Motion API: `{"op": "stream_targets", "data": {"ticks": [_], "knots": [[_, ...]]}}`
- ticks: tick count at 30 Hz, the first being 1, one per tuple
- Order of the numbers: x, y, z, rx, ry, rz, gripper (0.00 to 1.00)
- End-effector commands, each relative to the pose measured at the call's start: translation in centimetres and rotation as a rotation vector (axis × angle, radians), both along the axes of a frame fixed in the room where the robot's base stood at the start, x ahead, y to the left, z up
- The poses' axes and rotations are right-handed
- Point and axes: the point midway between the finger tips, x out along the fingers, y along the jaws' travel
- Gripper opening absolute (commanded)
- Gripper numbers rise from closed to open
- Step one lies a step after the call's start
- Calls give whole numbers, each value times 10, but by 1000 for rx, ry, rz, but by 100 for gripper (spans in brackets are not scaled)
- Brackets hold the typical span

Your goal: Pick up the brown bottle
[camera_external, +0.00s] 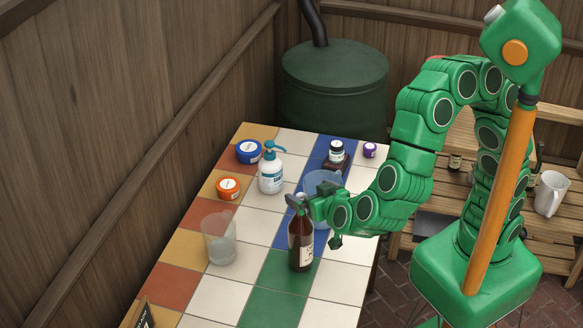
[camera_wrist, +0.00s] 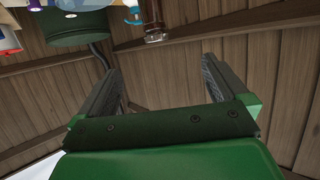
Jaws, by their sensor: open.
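The brown bottle (camera_external: 301,246) stands upright on the tiled table, with a pale label low on its side. My gripper (camera_external: 313,220) is open beside the bottle's upper part and overlaps its neck in the external view. I cannot tell whether it touches the bottle. In the wrist view, which is upside down, the two dark fingers (camera_wrist: 160,82) are spread with nothing between them. A brownish glass object (camera_wrist: 156,37) shows at the top edge there; I cannot tell whether it is this bottle.
A clear cup (camera_external: 219,240) stands left of the bottle. A translucent bluish vessel (camera_external: 322,184) is behind my gripper. The front tiles are mostly clear.

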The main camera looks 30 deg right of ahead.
Motion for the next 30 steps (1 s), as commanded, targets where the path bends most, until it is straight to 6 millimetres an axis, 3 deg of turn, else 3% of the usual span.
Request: {"op": "stream_targets", "data": {"ticks": [6,18,24,30], "knots": [[1,0,-52,-7,-4,-1,100],[1,0,-134,-5,-4,1,100],[0,0,-164,-3,-2,0,100],[0,0,-177,2,0,-2,100]]}}
